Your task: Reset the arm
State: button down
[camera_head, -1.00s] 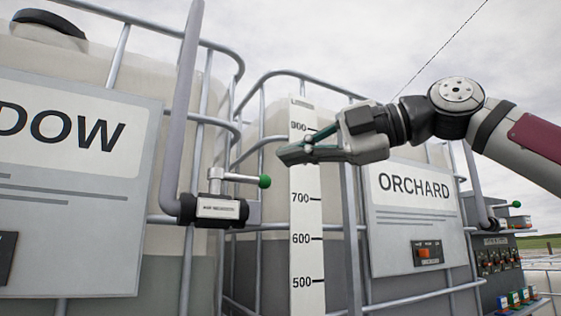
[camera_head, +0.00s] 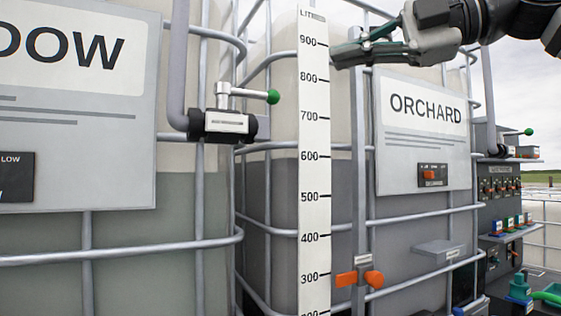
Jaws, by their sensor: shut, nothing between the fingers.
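My gripper (camera_head: 340,58) is at the top, right of centre, with its fingers pointing left. It is shut and empty. Its tips are just right of the white level scale (camera_head: 314,180), near the 800 to 900 marks. I cannot tell whether they touch anything. My wrist and arm run off the top right, in front of the right tote's cage.
The ORCHARD tote plate (camera_head: 424,165) is below my arm. A valve with a green-knobbed lever (camera_head: 272,97) is left of the scale. An orange clamp (camera_head: 358,278) sits on the scale's post. The DOW-lettered plate (camera_head: 80,150) fills the left. A control panel (camera_head: 500,187) stands far right.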

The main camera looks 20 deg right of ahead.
jog(key=s+a+f+m+h+p, duration=0.1)
jog(key=s+a+f+m+h, duration=0.3)
jog(key=f, duration=0.4)
jog(key=s+a+f+m+h+p, duration=0.2)
jog(key=s+f+m+h, duration=0.15)
jog(key=f+m, duration=0.35)
jog(key=s+d+f+m+g+h, duration=0.1)
jog(key=s+f+m+g, duration=0.1)
jog(key=f+m, duration=0.3)
jog(key=s+d+f+m+g+h+p, duration=0.1)
jog(key=s+f+m, duration=0.3)
jog(key=f, duration=1)
jog(key=s+d+f+m+g+h+p, duration=0.1)
jog(key=s+d+f+m+g+h, duration=0.1)
jog(key=f+m, duration=0.4)
notch_tip(320, 180, down, 4)
jog(key=shift+s+r+m+g+h, duration=0.1)
jog(key=shift+s+m+g+h, duration=0.2)
jog(key=shift+s+g+h, duration=0.35)
